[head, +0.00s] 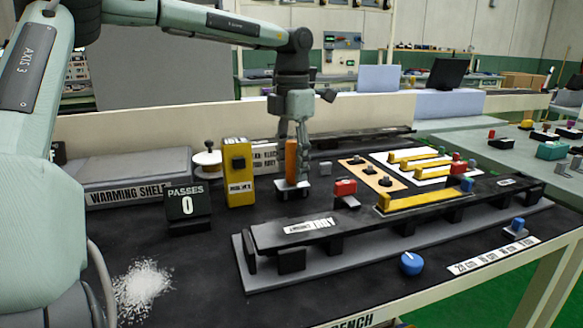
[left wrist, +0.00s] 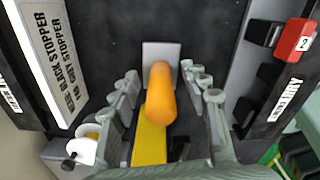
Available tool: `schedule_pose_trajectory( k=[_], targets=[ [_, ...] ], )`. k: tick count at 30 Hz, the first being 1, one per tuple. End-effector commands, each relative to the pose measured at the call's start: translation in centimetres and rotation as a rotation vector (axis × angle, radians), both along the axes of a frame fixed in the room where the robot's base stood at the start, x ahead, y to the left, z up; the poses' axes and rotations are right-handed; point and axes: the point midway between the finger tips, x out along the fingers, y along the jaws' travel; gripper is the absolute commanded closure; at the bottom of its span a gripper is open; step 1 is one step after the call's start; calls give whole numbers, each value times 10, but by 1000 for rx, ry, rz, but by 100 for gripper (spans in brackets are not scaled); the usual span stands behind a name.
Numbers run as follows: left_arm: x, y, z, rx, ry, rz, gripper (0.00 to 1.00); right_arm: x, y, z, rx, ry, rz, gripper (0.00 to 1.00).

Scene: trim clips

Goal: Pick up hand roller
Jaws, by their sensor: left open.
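The hand roller (head: 291,158) has an orange handle and stands upright on a small light grey stand (head: 291,187), behind the middle of the bench. Its roller end cannot be made out. My left gripper (head: 293,146) is pointing down over it, with fingers beside the handle. In the left wrist view the orange handle (left wrist: 160,93) lies between the spread fingers (left wrist: 161,78), with gaps on both sides. The gripper is open. My right gripper is not in view.
A yellow box (head: 239,172) and a white spool (head: 207,160) stand close left of the roller. A PASSES counter (head: 188,206) is nearer. A red block (head: 345,187) stands to the right. A long black fixture (head: 330,232) fills the front.

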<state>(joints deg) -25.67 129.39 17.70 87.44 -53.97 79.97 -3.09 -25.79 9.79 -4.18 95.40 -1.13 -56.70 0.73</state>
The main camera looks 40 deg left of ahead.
Motion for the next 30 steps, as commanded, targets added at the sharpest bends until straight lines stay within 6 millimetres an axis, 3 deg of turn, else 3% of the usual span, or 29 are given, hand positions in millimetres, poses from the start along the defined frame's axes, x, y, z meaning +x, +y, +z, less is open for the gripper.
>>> schedule_pose_trajectory(
  k=[9, 21, 30],
  targets=[
    [0, 0, -9, -1, -2, 0, 54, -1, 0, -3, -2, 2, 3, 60],
    [0, 0, -8, -1, -2, 0, 100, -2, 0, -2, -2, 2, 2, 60],
    [0, 0, -7, -1, -3, 0, 100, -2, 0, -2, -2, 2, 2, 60]
  ],
)
